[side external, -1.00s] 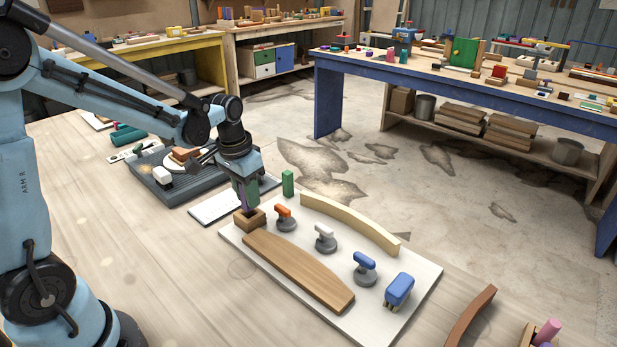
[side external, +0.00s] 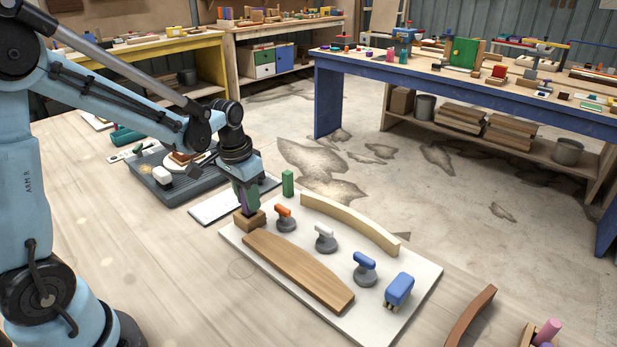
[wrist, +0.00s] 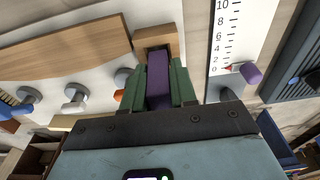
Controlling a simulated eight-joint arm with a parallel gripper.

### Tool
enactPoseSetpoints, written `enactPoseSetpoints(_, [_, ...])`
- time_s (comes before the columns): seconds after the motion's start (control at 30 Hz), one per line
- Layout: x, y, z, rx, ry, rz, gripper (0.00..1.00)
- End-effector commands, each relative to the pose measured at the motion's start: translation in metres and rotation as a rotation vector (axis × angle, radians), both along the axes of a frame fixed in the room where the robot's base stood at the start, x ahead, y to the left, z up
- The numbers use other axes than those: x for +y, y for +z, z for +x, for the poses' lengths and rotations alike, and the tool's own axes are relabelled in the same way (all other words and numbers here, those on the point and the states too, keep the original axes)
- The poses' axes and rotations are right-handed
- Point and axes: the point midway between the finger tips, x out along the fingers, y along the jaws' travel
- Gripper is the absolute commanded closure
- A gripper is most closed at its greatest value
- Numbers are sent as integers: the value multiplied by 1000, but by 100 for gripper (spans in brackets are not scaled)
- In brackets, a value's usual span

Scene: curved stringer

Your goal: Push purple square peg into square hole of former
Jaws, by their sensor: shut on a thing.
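My gripper (side external: 248,200) points down at the far left corner of the white board and is shut on the purple square peg. In the wrist view the purple peg (wrist: 158,78) shows between the two green fingers of my gripper (wrist: 158,90). The peg's far end meets the wooden former (wrist: 156,38), a small block. In the side external view the former (side external: 249,221) sits on the board right below the fingers. The square hole is hidden by the peg and fingers, so I cannot tell how deep the peg is.
The white board (side external: 300,308) also bears a curved wooden plank (side external: 298,270), a pale curved strip (side external: 350,224), orange, white and blue-handled clamps, and a blue block (side external: 399,289). A green peg (side external: 288,182) stands behind. A grey tray (side external: 195,186) lies left.

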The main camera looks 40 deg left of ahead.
Motion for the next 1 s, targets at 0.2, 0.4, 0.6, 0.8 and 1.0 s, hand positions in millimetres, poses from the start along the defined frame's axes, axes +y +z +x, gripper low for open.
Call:
enactPoseSetpoints(0.2, [0,-5,0,0,0,0,100])
enactPoseSetpoints(0.4, [0,-10,0,0,0,0,100])
enactPoseSetpoints(0.6, [0,-14,0,0,0,0,100])
enactPoseSetpoints(0.8, [0,-13,0,0,0,0,100])
enactPoseSetpoints(1.0, [0,-6,0,0,0,0,100])
